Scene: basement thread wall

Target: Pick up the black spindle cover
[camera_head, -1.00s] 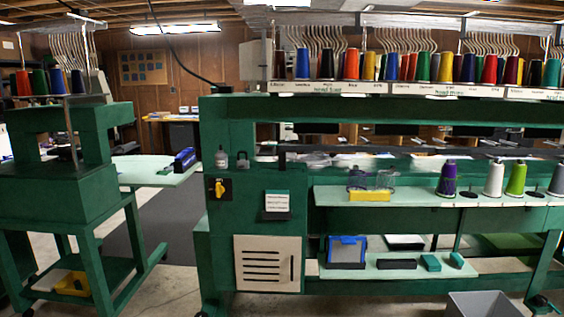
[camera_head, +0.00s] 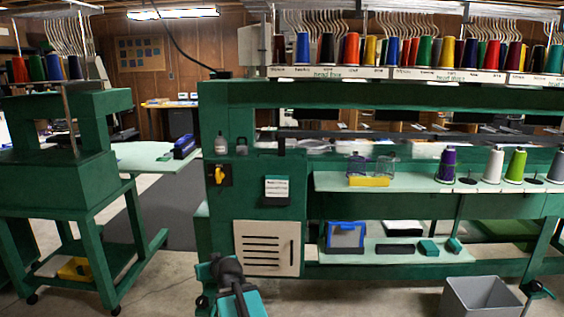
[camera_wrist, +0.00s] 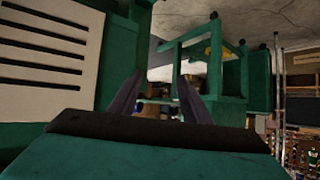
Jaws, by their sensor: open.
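Two small flat black discs lie on the pale green upper shelf (camera_head: 410,184), one (camera_head: 467,181) between the purple and white thread cones and the other (camera_head: 535,181) right of the lime-green cone. Either may be the black spindle cover; I cannot tell which from here. My gripper (camera_wrist: 158,97) is open, its two dark fingers apart with nothing between them in the wrist view. My arm shows low in the head view, in front of the machine's vented panel, well left of and below the discs.
Purple (camera_head: 447,165), white (camera_head: 493,165) and lime-green (camera_head: 516,166) cones stand close beside the discs. A wire holder with a yellow base (camera_head: 368,181) is left on that shelf. A blue-framed case (camera_head: 345,237) sits below. A grey bin (camera_head: 482,298) stands on the floor.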

